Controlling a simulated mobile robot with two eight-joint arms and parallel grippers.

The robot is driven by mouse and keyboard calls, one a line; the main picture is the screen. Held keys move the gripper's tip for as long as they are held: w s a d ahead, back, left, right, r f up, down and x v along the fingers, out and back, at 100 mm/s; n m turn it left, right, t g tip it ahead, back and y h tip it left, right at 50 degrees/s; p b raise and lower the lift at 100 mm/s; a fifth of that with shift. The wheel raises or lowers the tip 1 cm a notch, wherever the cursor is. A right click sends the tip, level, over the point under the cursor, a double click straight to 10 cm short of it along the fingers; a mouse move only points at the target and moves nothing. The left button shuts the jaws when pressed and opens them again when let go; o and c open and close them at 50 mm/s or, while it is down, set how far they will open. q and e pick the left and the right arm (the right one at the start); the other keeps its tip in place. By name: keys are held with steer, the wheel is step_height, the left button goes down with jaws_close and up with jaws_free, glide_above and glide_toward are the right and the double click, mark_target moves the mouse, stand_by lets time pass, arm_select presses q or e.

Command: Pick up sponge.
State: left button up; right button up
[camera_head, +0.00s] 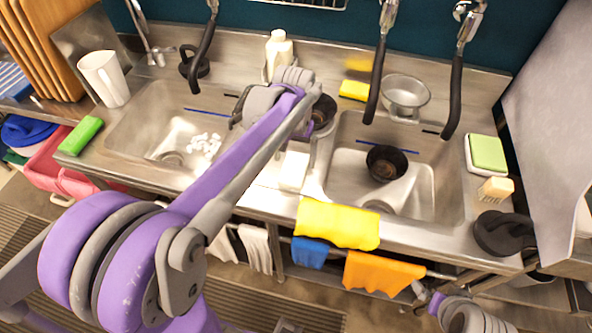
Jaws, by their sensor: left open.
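Several sponges show. A green sponge (81,136) lies on the counter left of the left basin. A pale green sponge or pad (487,153) sits in a white holder at the right. My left arm reaches from the lower left over the sink divider. My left gripper (262,103) is open near the back of the divider, to the left of the yellow sponge and apart from it; the arm partly hides its fingers. Part of my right gripper (440,300) shows low at the right, below the counter's front edge; its jaws are unclear.
A white bottle (279,52) stands behind my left gripper. A metal strainer (405,95) is right of the yellow sponge. Black hanging spray handles (376,80) come down close to it. A dark bowl (386,162) lies in the right basin. Yellow cloth (337,223) hangs over the front edge.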

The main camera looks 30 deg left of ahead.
mark_target(294, 167)
arm_select(q)
steer(key=f, duration=0.5)
steer(key=shift+w+a+f, duration=0.2)
steer(key=shift+w+f, duration=0.05)
steer(key=shift+f, duration=0.15)
steer(key=c, duration=1.3)
step_height(294, 167, up, 10)
